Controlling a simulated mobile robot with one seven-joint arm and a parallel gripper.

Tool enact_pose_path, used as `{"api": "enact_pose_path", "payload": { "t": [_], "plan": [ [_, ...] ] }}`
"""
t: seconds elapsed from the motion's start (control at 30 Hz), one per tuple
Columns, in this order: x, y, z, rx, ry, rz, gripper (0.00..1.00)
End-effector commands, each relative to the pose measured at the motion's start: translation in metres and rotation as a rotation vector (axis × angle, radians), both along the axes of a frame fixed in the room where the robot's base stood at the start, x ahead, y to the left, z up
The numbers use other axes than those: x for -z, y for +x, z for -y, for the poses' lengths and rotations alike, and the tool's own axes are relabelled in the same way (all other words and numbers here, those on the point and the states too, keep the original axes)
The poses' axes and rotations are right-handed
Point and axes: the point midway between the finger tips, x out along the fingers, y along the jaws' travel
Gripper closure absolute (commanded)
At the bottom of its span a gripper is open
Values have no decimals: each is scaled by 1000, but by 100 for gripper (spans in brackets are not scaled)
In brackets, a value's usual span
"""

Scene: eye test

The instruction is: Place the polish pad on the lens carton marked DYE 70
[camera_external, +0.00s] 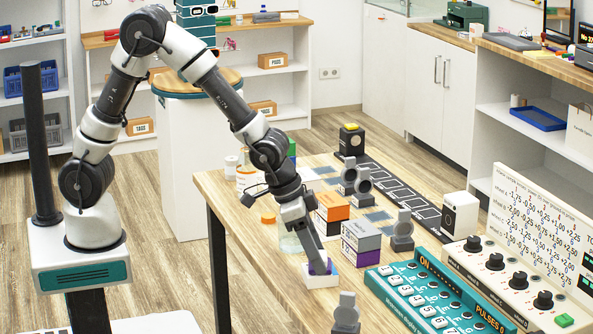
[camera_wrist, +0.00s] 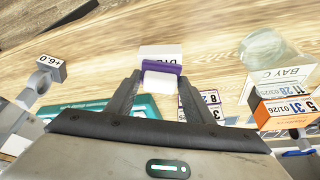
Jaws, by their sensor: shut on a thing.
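My gripper (camera_external: 319,266) is shut on the polish pad, a small block with a purple part and a white part. The pad (camera_wrist: 162,75) sits between the fingertips in the wrist view, and its purple edge also shows in the external view. A small white carton (camera_external: 322,279) is right at the pad, near the front of the wooden table. In the wrist view the carton (camera_wrist: 160,51) lies just past the pad, its lettering starting with D and partly covered. I cannot tell whether the pad touches the carton or hangs slightly above it.
An orange-and-black carton stack (camera_external: 332,208) and a grey-and-purple stack (camera_external: 361,238) stand close to the right. A clear glass jar (camera_wrist: 264,52) and a BAY C label (camera_wrist: 282,76) are nearby. A teal button panel (camera_external: 425,290) borders the table. Grey lens stands (camera_external: 403,231) stand around.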

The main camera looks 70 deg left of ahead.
Motion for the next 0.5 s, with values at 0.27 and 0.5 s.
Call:
{"api": "enact_pose_path", "payload": {
  "t": [0.27,0.5],
  "plan": [
    [3,0,0,0,0,1,74],
    [2,0,0,0,0,1,34]
  ]
}}
